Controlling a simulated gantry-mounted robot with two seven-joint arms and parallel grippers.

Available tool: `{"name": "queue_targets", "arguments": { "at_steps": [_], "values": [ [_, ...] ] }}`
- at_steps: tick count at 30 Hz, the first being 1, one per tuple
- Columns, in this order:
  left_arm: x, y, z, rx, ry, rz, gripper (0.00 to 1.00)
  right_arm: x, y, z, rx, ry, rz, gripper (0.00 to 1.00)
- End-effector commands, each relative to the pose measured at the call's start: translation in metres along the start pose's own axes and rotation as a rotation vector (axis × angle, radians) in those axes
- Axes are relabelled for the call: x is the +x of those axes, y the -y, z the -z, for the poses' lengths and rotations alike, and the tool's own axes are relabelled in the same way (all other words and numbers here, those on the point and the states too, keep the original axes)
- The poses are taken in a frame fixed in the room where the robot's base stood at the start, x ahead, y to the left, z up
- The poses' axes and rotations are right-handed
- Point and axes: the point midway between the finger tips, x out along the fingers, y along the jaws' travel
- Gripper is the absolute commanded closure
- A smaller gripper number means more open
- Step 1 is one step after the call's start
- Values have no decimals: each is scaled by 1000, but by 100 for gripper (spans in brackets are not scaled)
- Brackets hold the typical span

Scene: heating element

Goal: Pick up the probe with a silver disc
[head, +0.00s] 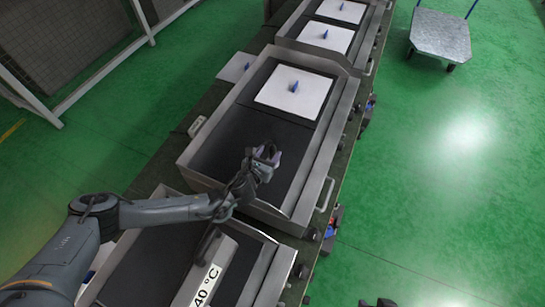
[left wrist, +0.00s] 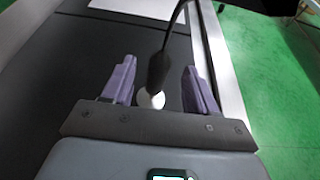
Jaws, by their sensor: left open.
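The probe (left wrist: 158,72) has a dark handle with a cable, and its round silver disc (left wrist: 150,99) shows low between the purple fingers in the left wrist view. My left gripper (left wrist: 160,64) is open, with one finger on each side of the probe and visible gaps to it. In the head view my left gripper (head: 266,156) is over the dark plate of the middle heating unit (head: 235,145). The probe cannot be made out clearly there. My right gripper is not clearly seen.
A white sheet (head: 273,99) with a small blue item (head: 294,86) lies on the unit's far part. A nearer unit has a temperature sign (head: 207,285). Raised metal rims border the plates. A cart (head: 441,36) stands on the green floor at the right.

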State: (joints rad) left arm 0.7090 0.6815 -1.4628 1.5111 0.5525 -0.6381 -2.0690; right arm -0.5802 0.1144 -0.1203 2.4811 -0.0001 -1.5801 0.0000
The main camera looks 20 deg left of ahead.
Motion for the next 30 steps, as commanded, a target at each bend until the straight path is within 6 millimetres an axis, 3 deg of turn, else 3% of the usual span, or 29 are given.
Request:
{"name": "queue_targets", "arguments": {
  "at_steps": [5, 15, 26, 30],
  "values": [
    [11, 0, 0, 1, 0, -1, 42, 2, 0, 0, 0, -1, 0, 57],
    [53, 0, 0, 0, 1, 0, 42, 8, -1, -3, -4, 1, -3, 57],
    [59, 0, 0, -1, -1, 0, 42, 9, -2, -4, -9, 2, -8, 57],
    [59, 0, 0, -1, -1, 0, 62, 9, -2, -4, -9, 2, -8, 57]
  ]
}}
